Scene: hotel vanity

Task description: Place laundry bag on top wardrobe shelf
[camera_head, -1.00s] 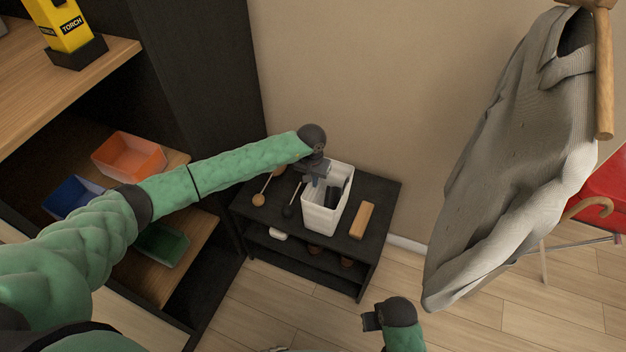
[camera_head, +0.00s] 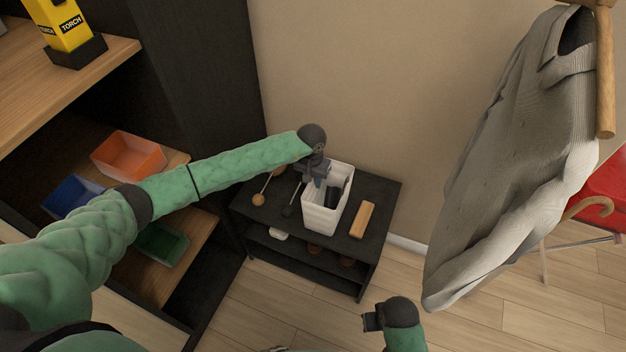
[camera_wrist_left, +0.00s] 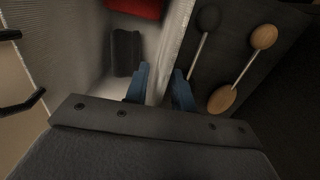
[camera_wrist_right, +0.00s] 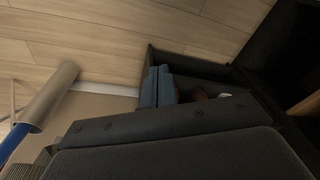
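A white open-topped bag-like container (camera_head: 322,217) stands upright on a small black table, with a dark item (camera_wrist_left: 126,52) and a red item (camera_wrist_left: 136,7) inside. I cannot confirm that it is the laundry bag. My left gripper (camera_head: 315,181) is at its rim. The wardrobe (camera_head: 110,70) is at left, with a wooden upper shelf (camera_head: 118,52).
The upper shelf holds a yellow torch box (camera_head: 68,25); orange (camera_head: 128,154), blue (camera_head: 72,196) and green (camera_head: 160,243) bins sit lower. A wooden block (camera_head: 362,220) and wooden spoon-like tools (camera_head: 259,199) flank the container. Grey cloth (camera_head: 515,160) hangs at right.

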